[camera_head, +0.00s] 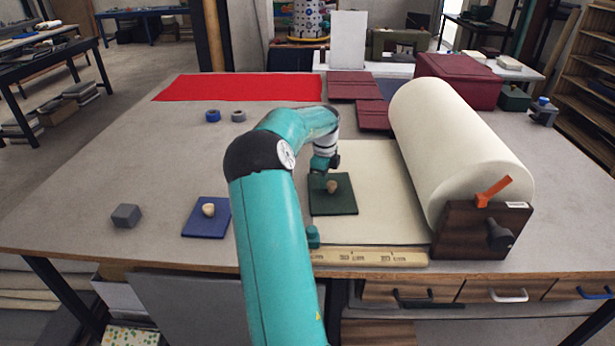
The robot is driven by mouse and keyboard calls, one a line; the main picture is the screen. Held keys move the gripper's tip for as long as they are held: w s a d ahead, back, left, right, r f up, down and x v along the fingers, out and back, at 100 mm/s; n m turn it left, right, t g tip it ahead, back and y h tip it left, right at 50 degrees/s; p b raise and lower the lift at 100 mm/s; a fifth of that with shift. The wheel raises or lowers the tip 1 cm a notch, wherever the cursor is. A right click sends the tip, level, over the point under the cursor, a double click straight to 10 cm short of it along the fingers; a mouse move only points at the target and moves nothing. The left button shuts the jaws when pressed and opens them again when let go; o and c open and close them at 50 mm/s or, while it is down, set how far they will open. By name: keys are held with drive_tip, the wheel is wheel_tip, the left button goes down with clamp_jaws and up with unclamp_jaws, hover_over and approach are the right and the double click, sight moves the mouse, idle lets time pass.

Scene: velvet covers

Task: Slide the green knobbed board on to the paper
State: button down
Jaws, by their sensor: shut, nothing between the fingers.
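The green board (346,208) lies flat, with a round tan knob (332,187) on its top. Its right part overlaps the cream paper (385,218), which comes from a large roll. The paper's left edge is partly hidden by my arm and the board, so I cannot tell whether the board's left side lies on it. My gripper (324,170) is shut and empty, pointing down just behind the knob, near the board's far edge. I cannot tell whether it touches the board.
The paper roll (450,145) in its dark wooden stand is right of the board. A blue knobbed board (194,226) and grey block (126,216) lie left. A wooden ruler (370,257) and small teal block (313,238) are in front. Red cloth (240,87) lies behind.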

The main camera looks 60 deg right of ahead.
sight(338, 193)
drive_tip(key=s, duration=0.5)
drive_tip(key=shift+d, duration=0.3)
wheel_tip(338, 193, up, 14)
idle(0.3)
drive_tip(key=shift+f, duration=0.1)
